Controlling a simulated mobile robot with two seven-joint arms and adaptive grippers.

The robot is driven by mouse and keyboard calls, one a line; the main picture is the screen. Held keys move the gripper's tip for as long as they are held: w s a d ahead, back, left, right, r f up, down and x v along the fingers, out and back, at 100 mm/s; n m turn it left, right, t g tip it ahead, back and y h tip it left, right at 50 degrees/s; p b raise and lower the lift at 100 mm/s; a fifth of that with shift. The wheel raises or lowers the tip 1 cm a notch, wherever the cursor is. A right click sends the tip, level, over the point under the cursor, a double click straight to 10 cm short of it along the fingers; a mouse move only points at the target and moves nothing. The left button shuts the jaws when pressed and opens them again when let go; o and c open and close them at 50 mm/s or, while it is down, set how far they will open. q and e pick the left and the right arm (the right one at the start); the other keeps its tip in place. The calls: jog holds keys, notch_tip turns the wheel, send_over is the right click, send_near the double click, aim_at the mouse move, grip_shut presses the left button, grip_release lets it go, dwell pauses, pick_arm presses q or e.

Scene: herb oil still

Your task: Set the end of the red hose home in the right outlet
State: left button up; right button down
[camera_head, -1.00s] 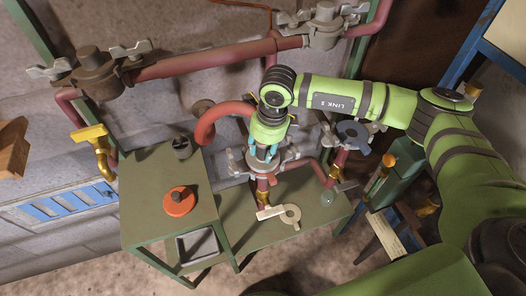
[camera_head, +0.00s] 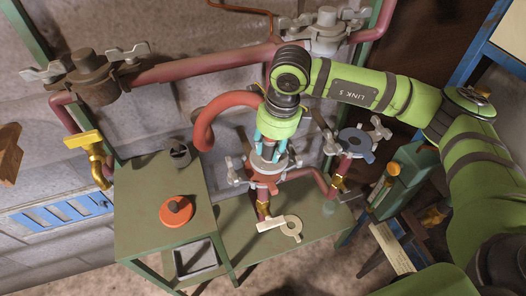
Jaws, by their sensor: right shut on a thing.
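My right gripper (camera_head: 271,155) comes down from the right arm with its cyan fingers close together. It is shut on the end of the red hose (camera_head: 212,112), which arches over from the left and passes behind the gripper; the held end is mostly hidden. Directly below the fingers is a grey clamp outlet with wing nuts (camera_head: 238,171) on a red pipe. Whether the hose end touches it I cannot tell. My left gripper is not in view.
A brass valve (camera_head: 97,160) is at left; a large red pipe (camera_head: 200,64) crosses behind.

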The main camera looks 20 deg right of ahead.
jog(key=s+d+r, duration=0.5)
jog(key=s+r, duration=0.3)
jog(key=r, duration=0.2)
jog(key=shift+r, duration=0.3)
dwell(0.4)
jog(key=shift+d+b, duration=0.1)
jog(key=shift+b, duration=0.2)
